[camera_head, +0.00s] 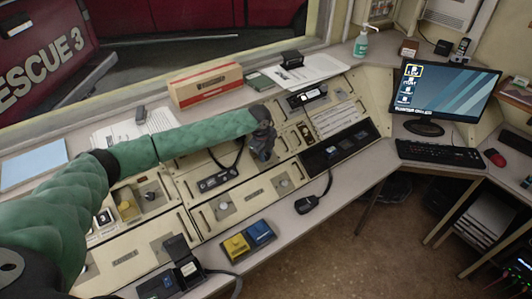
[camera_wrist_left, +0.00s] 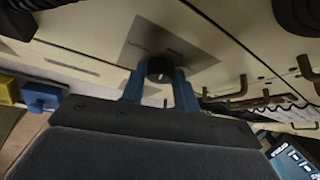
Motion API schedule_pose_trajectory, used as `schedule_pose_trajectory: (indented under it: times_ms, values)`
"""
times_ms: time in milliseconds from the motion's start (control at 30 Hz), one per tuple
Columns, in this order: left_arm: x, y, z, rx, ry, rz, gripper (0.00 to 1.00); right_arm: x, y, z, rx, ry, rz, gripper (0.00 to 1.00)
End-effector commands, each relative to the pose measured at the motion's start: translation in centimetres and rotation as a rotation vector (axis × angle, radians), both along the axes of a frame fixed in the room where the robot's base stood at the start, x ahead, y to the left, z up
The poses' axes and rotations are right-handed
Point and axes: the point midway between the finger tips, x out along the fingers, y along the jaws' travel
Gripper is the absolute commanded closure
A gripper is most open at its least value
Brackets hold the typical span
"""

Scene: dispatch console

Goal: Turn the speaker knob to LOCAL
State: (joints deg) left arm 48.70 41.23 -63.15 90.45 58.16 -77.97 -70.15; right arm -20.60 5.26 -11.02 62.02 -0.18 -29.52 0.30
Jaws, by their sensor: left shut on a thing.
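The speaker knob (camera_wrist_left: 160,68) is a round black knob with a small pale mark, on a grey metal plate (camera_wrist_left: 190,50) of the cream console. My left gripper (camera_wrist_left: 160,82) has its two blue fingers on either side of the knob and is shut on it. In the head view my left gripper (camera_head: 263,153) reaches down to the console's middle and hides the knob there. The lettering on the plate is too small to read, so the setting cannot be told. My right gripper is not in view.
The console (camera_head: 205,217) carries other knobs (camera_head: 281,180), handles and a black handset (camera_head: 307,204). A cardboard box (camera_head: 205,85) stands behind. Yellow and blue boxes (camera_head: 260,233) sit at the front edge. A monitor (camera_head: 445,90) and keyboard (camera_head: 440,153) are at right.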

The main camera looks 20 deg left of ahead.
Motion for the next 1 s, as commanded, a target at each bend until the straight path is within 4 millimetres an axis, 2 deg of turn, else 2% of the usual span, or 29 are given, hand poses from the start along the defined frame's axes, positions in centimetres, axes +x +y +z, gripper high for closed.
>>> schedule_pose_trajectory:
  times_ms: [167,533,1000]
  values:
    - [-0.3,0.1,-0.1,-0.057,-0.072,0.142,0.92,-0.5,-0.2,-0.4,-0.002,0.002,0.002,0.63]
    - [-0.7,0.1,-0.2,-0.167,-0.212,0.417,0.92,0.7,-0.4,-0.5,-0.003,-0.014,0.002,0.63]
    - [-0.8,0.1,-0.3,-0.242,-0.311,0.610,0.92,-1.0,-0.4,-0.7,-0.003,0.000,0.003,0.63]
